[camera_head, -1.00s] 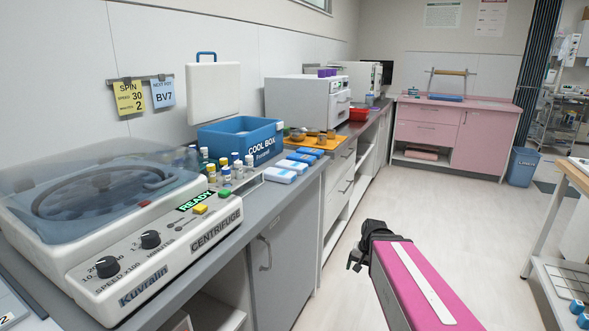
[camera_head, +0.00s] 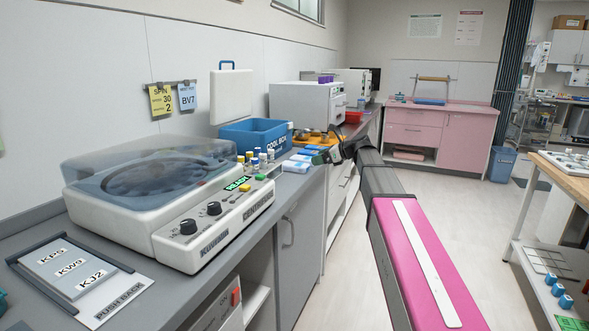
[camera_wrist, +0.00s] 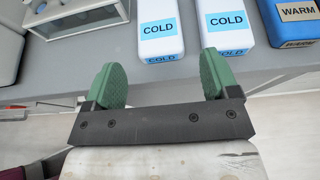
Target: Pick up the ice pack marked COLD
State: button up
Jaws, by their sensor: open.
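Two white ice packs with blue COLD labels lie side by side near the counter's front edge. In the wrist view the left COLD pack (camera_wrist: 162,42) appears between my finger tips and the right COLD pack (camera_wrist: 230,40) is just beyond the right finger. A blue pack marked WARM (camera_wrist: 292,30) lies to their right. In the head view the white packs (camera_head: 297,166) show small beside my gripper (camera_head: 322,157), labels unreadable. My gripper (camera_wrist: 163,62) is open and empty, with green finger pads. It is at the counter's front edge, apart from the packs as far as I can tell.
A white centrifuge (camera_head: 165,205) stands nearer on the counter (camera_head: 45,215), with several small vials beyond it. A blue cool box (camera_head: 250,134) with its lid up stands behind the packs. An orange mat (camera_head: 303,141) lies farther along. The floor (camera_head: 455,215) to the right is clear.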

aim_at(295, 164)
jog(key=x, duration=0.5)
jog(key=shift+x, duration=2.65)
jog(key=shift+s+r, duration=0.1)
jog(key=shift+s, duration=0.05)
jog(key=c, duration=0.8)
